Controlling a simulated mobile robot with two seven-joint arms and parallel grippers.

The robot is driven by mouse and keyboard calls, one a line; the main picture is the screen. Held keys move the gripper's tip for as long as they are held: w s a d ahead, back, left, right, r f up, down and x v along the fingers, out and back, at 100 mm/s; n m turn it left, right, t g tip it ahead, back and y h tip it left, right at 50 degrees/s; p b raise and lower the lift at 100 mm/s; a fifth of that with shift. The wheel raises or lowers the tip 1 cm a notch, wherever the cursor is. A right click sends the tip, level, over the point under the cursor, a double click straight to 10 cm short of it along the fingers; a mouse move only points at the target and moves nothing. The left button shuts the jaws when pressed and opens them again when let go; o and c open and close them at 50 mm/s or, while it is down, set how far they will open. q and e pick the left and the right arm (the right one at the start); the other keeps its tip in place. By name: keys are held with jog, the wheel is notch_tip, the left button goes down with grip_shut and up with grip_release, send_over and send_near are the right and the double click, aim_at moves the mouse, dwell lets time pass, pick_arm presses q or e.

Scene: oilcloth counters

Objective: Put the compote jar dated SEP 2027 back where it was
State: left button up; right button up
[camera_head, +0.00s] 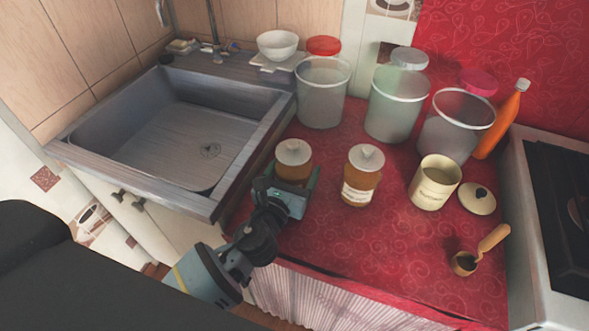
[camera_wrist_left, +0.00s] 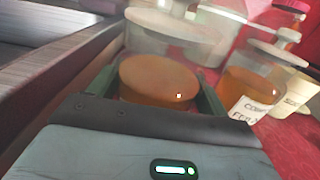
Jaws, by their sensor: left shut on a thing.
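My left gripper (camera_head: 291,186) is shut on an amber compote jar (camera_head: 294,167) with a pale lid, on the red counter's left side near the sink. In the left wrist view the held jar (camera_wrist_left: 158,80) sits between the two fingers; its label is hidden, and I cannot tell if its base touches the counter. A second amber jar (camera_head: 361,181) with a pale lid and white label stands upright to the right, apart from the gripper. In the left wrist view this second jar (camera_wrist_left: 240,82) has a label partly reading "COMP" and "FEB 2". My right gripper is not in view.
A sink (camera_head: 180,135) lies left. Three clear containers (camera_head: 323,97) (camera_head: 396,108) (camera_head: 453,128) stand behind, with an orange bottle (camera_head: 502,122). A cream canister (camera_head: 435,183), its lid (camera_head: 478,198) and a scoop (camera_head: 478,251) are right, before the stove (camera_head: 562,215). The front-middle counter is clear.

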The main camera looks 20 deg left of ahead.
pick_arm(q)
jog(key=o, duration=1.1)
jog(key=shift+f, duration=0.15)
jog(key=o, duration=0.5)
jog(key=shift+c, duration=0.2)
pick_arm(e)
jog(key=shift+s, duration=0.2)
pick_arm(q)
jog(key=shift+r, duration=0.25)
jog(key=s, duration=1.1)
jog(key=shift+a+f, duration=0.15)
jog(key=shift+a, duration=0.05)
jog(key=shift+s+b, duration=0.3)
jog(key=shift+s, duration=0.2)
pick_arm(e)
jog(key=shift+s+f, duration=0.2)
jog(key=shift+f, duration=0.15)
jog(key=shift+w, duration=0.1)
pick_arm(q)
jog(key=shift+s, duration=0.1)
